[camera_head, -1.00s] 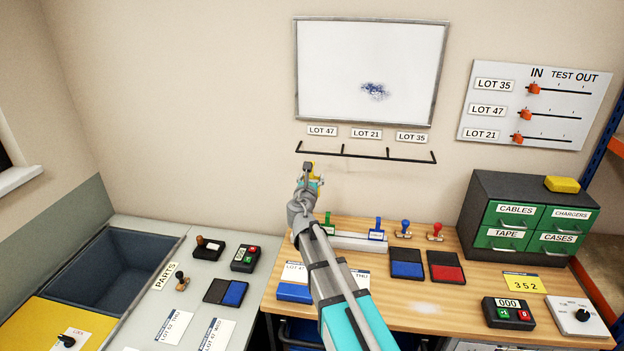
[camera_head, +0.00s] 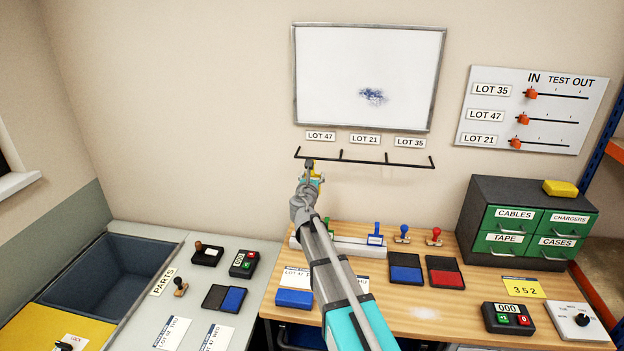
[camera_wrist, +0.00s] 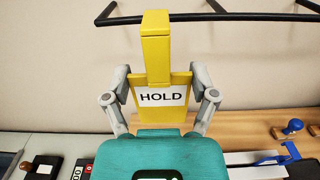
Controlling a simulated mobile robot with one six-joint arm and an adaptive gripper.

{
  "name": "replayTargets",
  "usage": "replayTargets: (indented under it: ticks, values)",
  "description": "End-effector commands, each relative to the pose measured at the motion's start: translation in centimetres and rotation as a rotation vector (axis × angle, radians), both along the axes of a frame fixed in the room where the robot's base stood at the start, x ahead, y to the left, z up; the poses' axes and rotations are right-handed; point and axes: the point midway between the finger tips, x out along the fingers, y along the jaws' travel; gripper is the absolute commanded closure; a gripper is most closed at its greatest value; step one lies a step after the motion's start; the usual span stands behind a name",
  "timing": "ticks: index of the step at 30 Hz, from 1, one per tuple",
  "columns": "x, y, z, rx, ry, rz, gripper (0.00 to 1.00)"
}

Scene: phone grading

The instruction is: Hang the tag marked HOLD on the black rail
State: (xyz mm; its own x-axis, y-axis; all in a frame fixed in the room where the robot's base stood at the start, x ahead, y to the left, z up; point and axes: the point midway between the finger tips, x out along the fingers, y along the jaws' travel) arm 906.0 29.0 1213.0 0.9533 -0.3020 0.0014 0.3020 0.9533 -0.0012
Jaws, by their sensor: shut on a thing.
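The yellow tag marked HOLD (camera_wrist: 156,42) is upright in my gripper (camera_wrist: 160,92). The two grey fingers are shut on its sides in the wrist view. Its top has a folded, hook-like part. In the head view the rail (camera_head: 390,163) is on the wall under the whiteboard, with several short upright pegs. My gripper (camera_head: 313,176) shows there just below the rail's left part, under the LOT 47 label. I cannot tell whether the tag touches the rail.
Labels LOT 47 (camera_head: 321,135), LOT 21 (camera_head: 365,139) and LOT 35 (camera_head: 410,142) are above the rail. The wooden bench (camera_head: 440,290) below carries stamps, ink pads and a green drawer cabinet (camera_head: 525,223).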

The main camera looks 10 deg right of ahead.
Motion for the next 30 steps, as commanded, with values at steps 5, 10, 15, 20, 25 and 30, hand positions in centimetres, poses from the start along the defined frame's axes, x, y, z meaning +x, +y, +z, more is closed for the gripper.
replayTargets:
  ticks: [5,10,15,20,25,30]
  values:
    - [1.0,-0.3,0.0,0.0,0.0,-0.001,0.51]
    - [1.8,-0.6,0.0,0.0,0.0,-0.001,0.51]
    - [2.6,-0.9,0.0,0.0,0.0,-0.001,0.51]
    - [3.3,-1.1,0.0,0.0,0.0,-0.002,0.51]
    - [4.1,-1.4,0.0,0.0,0.0,-0.002,0.51]
    - [4.9,-1.7,0.0,0.0,0.0,-0.002,0.51]
